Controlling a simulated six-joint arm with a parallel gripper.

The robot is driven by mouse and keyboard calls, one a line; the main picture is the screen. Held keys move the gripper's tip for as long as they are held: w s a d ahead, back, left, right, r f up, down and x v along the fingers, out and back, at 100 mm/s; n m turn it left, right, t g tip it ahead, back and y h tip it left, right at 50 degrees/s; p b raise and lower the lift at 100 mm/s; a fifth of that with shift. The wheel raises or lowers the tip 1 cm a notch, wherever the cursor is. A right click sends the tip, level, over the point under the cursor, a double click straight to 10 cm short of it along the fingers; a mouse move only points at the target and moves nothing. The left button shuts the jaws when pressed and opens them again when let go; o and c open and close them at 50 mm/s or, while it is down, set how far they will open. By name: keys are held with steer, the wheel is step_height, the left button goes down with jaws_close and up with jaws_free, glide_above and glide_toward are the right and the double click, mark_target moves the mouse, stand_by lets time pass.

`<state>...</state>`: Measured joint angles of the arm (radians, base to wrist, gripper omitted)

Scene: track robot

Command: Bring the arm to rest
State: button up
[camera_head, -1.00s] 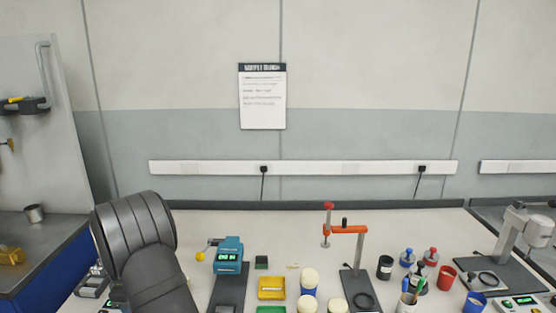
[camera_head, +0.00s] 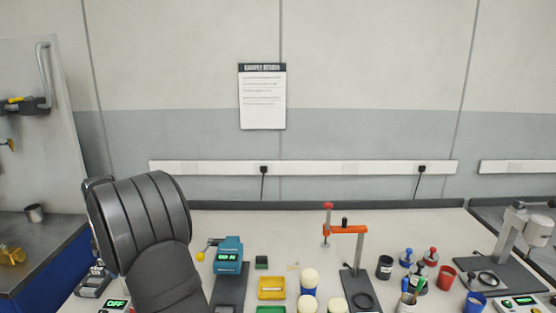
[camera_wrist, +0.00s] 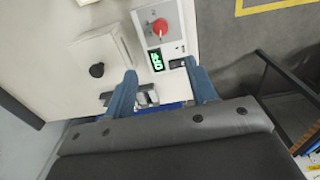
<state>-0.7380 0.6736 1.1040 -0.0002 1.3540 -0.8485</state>
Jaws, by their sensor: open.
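My arm (camera_head: 145,225) rises at the left of the bench in the head view, a dark grey ribbed link. Its gripper is hidden from that view. In the wrist view my gripper (camera_wrist: 163,82) shows two blue fingers, apart, with nothing held between them. Beyond the fingers are a panel with a red round button (camera_wrist: 160,27) and a green display (camera_wrist: 157,61), and a pale box with a black knob (camera_wrist: 97,70). I cannot tell whether the fingers touch anything.
Near my arm on the bench (camera_head: 290,235) stand a blue device with a display (camera_head: 228,257), a yellow tray (camera_head: 271,294) and white-topped jars (camera_head: 309,278). An orange-armed stand (camera_head: 347,230), cups and bottles are further right. Dark floor (camera_wrist: 240,60) shows beside the bench.

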step_height(320, 180, down, 18)
steer(key=shift+r, duration=0.2)
steer(key=shift+r+m, duration=0.1)
steer(key=shift+m, duration=1.6)
steer(key=m, duration=0.5)
steer(key=shift+m, duration=0.3)
steer(key=m, duration=0.4)
steer(key=shift+m, duration=0.4)
steer(key=m, duration=0.4)
steer(key=shift+m, duration=0.4)
steer(key=shift+o, duration=0.2)
